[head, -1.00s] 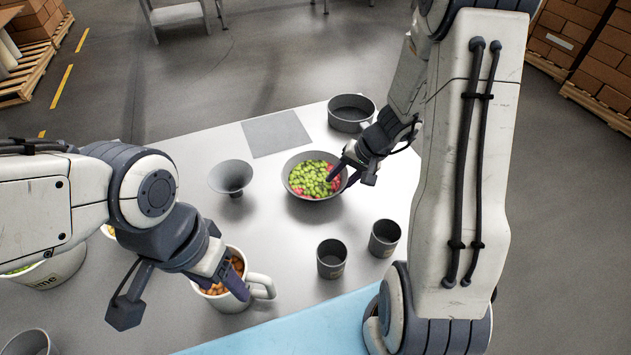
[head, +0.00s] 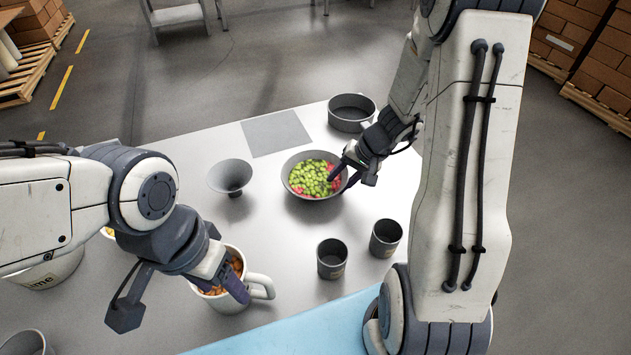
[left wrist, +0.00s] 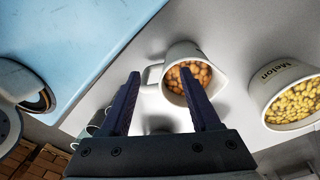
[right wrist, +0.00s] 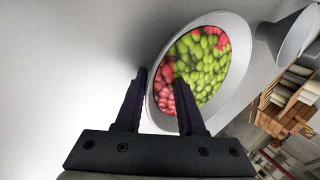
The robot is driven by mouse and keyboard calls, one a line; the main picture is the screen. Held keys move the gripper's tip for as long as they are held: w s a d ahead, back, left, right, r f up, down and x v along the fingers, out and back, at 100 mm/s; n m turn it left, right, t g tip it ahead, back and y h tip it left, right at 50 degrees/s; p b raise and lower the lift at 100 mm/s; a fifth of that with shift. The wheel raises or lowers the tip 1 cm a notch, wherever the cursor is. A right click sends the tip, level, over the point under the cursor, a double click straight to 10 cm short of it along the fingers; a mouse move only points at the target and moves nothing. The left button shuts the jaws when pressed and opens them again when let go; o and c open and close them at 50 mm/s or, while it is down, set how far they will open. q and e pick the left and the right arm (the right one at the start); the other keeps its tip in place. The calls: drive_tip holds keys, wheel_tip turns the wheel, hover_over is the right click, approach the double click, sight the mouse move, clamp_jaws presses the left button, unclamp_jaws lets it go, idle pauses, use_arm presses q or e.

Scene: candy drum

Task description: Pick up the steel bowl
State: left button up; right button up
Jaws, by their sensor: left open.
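The steel bowl (head: 300,160) stands on the table, holding green and pink-red candies. It fills much of the right wrist view (right wrist: 238,60). My right gripper (head: 338,181) is at its right rim. In the right wrist view its two fingers (right wrist: 161,76) are apart, one outside the near rim and one inside over the candies. The rim passes between them, with a gap showing. My left gripper (head: 182,306) is open and empty beside a white mug (head: 261,281) of orange-brown candies. The mug also shows ahead of its fingers in the left wrist view (left wrist: 154,75).
A grey funnel (head: 231,176) stands left of the bowl, and a round grey pan (head: 350,122) behind it. Two dark cups (head: 332,262) stand in front. A grey square (head: 275,134) lies flat at the back. A Melon container (left wrist: 270,92) shows in the left wrist view.

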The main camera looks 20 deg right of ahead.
clamp_jaws()
idle(1.4)
